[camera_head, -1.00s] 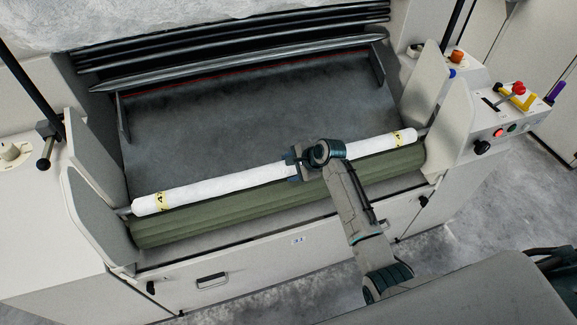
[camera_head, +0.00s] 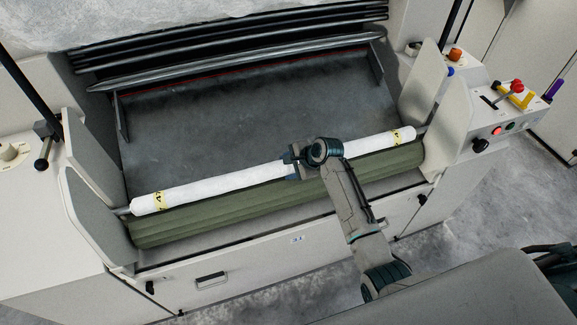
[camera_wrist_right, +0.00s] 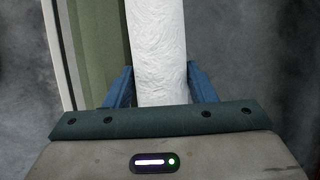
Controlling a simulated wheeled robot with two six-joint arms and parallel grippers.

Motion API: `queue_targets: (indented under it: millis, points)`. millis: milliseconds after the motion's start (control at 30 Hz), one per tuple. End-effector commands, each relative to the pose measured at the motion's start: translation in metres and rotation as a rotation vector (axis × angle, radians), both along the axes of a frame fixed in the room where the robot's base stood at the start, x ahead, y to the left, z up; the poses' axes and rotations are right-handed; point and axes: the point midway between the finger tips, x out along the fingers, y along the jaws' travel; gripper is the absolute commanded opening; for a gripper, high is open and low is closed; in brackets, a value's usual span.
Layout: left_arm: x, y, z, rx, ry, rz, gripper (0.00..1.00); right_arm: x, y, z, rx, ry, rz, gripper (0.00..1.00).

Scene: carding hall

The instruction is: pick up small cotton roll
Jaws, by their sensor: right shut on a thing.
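The small cotton roll (camera_head: 225,186) is a long thin white cylinder with yellow marked bands near both ends. It lies along the front of the machine, just behind a green ribbed roller, with a grey shaft end showing at each side. My right gripper (camera_head: 297,158) is at the roll's middle and hides a short part of it. In the right wrist view the roll (camera_wrist_right: 159,45) runs between the two blue fingers of the right gripper (camera_wrist_right: 160,88), which is shut on it. My left gripper is not in view.
The green roller (camera_head: 270,205) lies in front of the roll. Pale side plates (camera_head: 95,215) stand at both ends. A dark grey bed (camera_head: 230,115) is open behind it. A control panel with a red knob (camera_head: 517,86) stands at the right.

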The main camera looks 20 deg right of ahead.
Motion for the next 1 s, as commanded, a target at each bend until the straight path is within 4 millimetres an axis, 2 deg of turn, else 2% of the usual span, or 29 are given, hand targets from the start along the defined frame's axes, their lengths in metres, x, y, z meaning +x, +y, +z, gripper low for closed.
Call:
queue_targets:
  millis: [267,1000]
  points:
    - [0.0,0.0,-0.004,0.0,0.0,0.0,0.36,0.003,0.0,0.032,0.001,-0.012,0.0,0.0]
    - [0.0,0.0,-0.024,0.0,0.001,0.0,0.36,0.003,0.0,0.157,0.001,-0.012,0.002,0.0]
